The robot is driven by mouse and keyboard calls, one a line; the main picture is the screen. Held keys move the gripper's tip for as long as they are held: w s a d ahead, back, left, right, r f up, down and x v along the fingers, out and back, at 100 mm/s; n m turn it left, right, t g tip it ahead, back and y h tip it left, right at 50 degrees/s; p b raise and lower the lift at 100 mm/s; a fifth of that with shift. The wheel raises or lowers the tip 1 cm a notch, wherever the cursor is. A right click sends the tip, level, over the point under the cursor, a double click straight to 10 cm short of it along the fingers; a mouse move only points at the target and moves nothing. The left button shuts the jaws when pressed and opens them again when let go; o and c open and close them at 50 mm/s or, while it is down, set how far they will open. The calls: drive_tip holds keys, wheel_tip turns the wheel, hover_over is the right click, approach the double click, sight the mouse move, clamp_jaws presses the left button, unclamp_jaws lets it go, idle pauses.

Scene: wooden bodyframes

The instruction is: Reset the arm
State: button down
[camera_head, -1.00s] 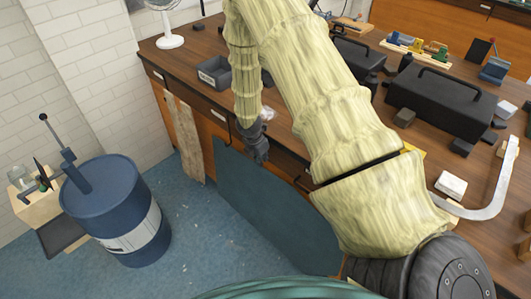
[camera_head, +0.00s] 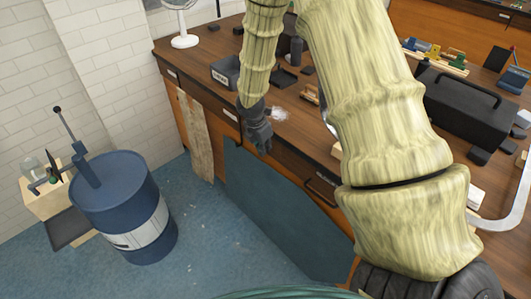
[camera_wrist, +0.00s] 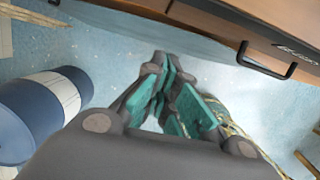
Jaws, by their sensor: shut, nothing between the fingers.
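My gripper (camera_head: 258,138) hangs at the end of my folded arm, in front of the workbench's drawer side. In the head view it is small and points down. In the wrist view my gripper (camera_wrist: 166,70) shows its teal finger pads close together, with nothing held between them. Below it in that view is the blue floor (camera_wrist: 115,55). My arm, in a pale yellow wood-like cover, blocks part of the bench in the head view.
A wooden workbench (camera_head: 205,55) with a grey bin (camera_head: 226,72) and black toolbox (camera_head: 470,105) stands behind my arm. A blue drum (camera_head: 120,190) stands on the floor at left and shows in the wrist view (camera_wrist: 60,100).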

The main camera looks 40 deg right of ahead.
drive_tip(key=shift+a+r, duration=0.1)
drive_tip(key=shift+r, duration=0.15)
drive_tip(key=s+a+f+m+y, duration=0.4)
drive_tip(key=s+a+f+m, duration=0.6)
drive_tip(key=s+a+f, duration=0.6)
drive_tip(key=s+a+f+m, duration=0.1)
drive_tip(key=s+f+m, duration=0.1)
drive_tip(key=s, duration=0.4)
drive_tip(key=s+a+f+m, duration=0.1)
drive_tip(key=s+f+m, duration=0.1)
drive_tip(key=s+m, duration=0.2)
drive_tip(key=s+a+f+m+h, duration=0.1)
drive_tip(key=s+m, duration=0.3)
drive_tip(key=s, duration=0.5)
drive_tip(key=shift+f+b, duration=0.35)
drive_tip(key=shift+f, duration=0.1)
drive_tip(key=shift+s, duration=0.1)
